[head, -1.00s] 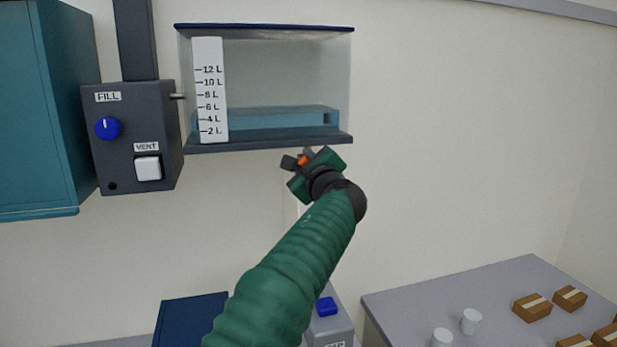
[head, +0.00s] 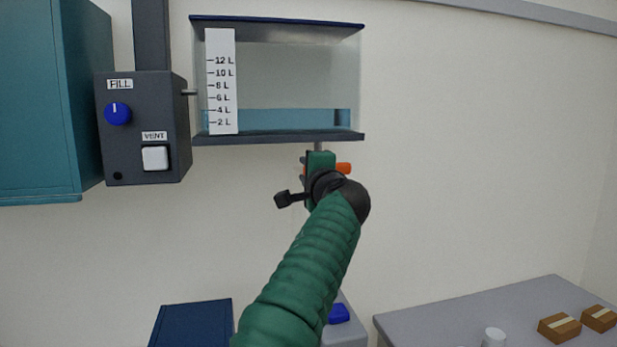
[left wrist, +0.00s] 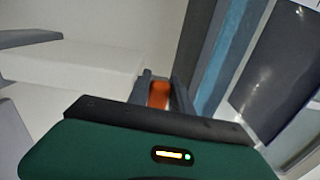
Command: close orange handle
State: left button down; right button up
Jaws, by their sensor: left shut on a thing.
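The orange handle (head: 343,168) sits just below the clear tank, on the pipe under it. In the head view its end sticks out to the right of my left gripper (head: 320,165). My green left arm reaches up from the bottom and hides the rest of the handle. In the left wrist view the orange handle (left wrist: 158,94) is between the dark fingers of my left gripper (left wrist: 160,92), which is shut on it. The handle lies about sideways in the head view. My right gripper is not in view.
The clear tank (head: 290,75) with a litre scale (head: 221,80) holds blue water near 4 L. A grey box (head: 150,125) with a blue FILL knob and white VENT switch is to its left. A teal cabinet (head: 45,100) stands far left. A grey table (head: 480,315) with boxes is lower right.

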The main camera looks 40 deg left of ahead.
pick_arm(q)
jog(key=shift+f+n, duration=0.3)
jog(key=shift+f, duration=0.2)
jog(key=c, duration=1.6)
grip_release()
jog(key=o, duration=0.4)
jog(key=shift+s+r, duration=0.2)
jog(key=shift+r, duration=0.1)
jog(key=shift+o, duration=0.2)
jog(key=shift+d+b, duration=0.15)
jog(key=shift+b, duration=0.15)
jog(key=b+v, duration=0.6)
jog(key=v, duration=1)
jog(key=shift+d+b, duration=0.3)
jog(key=shift+b, duration=0.05)
jog(key=shift+s, duration=0.1)
